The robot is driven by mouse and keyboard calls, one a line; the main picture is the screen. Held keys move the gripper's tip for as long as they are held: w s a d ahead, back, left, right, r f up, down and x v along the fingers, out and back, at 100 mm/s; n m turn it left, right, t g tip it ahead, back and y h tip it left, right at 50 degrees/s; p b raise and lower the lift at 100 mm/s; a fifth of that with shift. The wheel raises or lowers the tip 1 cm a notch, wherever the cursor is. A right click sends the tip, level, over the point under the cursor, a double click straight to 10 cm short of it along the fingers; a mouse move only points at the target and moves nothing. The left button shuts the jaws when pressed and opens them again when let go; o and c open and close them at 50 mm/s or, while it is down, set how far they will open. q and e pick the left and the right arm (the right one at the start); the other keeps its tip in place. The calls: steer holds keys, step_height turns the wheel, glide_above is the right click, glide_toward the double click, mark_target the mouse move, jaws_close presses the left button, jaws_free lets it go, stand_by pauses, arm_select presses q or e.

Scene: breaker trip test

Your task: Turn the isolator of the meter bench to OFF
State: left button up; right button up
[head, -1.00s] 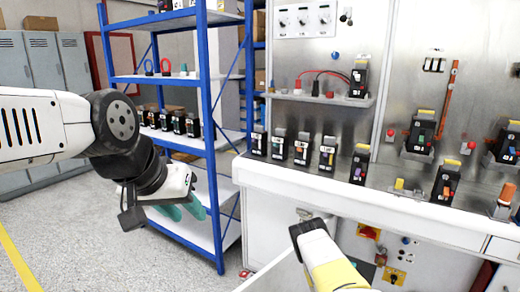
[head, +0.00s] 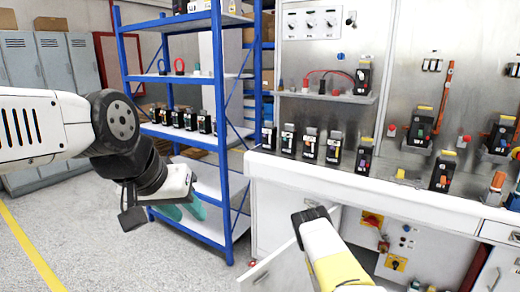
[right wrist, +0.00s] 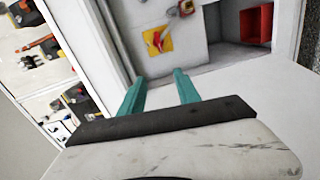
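On the bench's lower front, a red handle sits on a yellow plate (head: 372,219), likely the isolator. A second yellow plate with a black knob (head: 397,262) sits below it. In the right wrist view a yellow plate with a red handle (right wrist: 158,40) lies beyond my right gripper (right wrist: 160,88), whose teal fingers are apart and empty, not touching it. In the head view my right forearm reaches toward the bench front, its fingers hidden. My left gripper (head: 184,210) hangs before the blue shelf, teal fingers apart and empty. The handle's position marking is too small to read.
A white cabinet door (head: 280,268) stands open beside my right forearm. A red bin (right wrist: 256,22) shows in the right wrist view. The bench top (head: 300,172) carries several breakers. A blue shelf rack (head: 222,130) stands left, with free floor in front.

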steer(key=w+a+r+m+g+y, duration=0.1)
steer(key=w+r+m+g, duration=0.2)
steer(key=r, duration=0.5)
steer(key=w+a+r+m+y, duration=0.1)
steer(key=w+a+r+m, duration=0.1)
steer(key=w+r+m, duration=0.35)
steer(key=s+a+r+y, duration=0.2)
steer(key=a+r, duration=0.2)
steer(key=r, duration=0.4)
steer(key=s+a+r+m+g+y, duration=0.1)
steer(key=s+a+r+y, duration=0.15)
steer(key=r, duration=0.45)
steer(key=s+a+r+y, duration=0.15)
steer(key=a+r, duration=0.25)
steer(key=r, duration=0.4)
steer(key=s+a+r+g+y, duration=0.1)
steer(key=s+a+r+y, duration=0.1)
steer(key=s+a+r, duration=0.5)
steer(key=s+a+r+g+y, duration=0.15)
steer(key=s+r, duration=0.35)
steer(key=s, duration=0.5)
steer(key=s+r+g, duration=0.1)
steer(key=s+g, duration=0.1)
steer(key=s, duration=1.5)
steer(key=shift+s+a+r, duration=0.2)
steer(key=shift+s+r, duration=0.05)
steer(key=shift+s, duration=0.15)
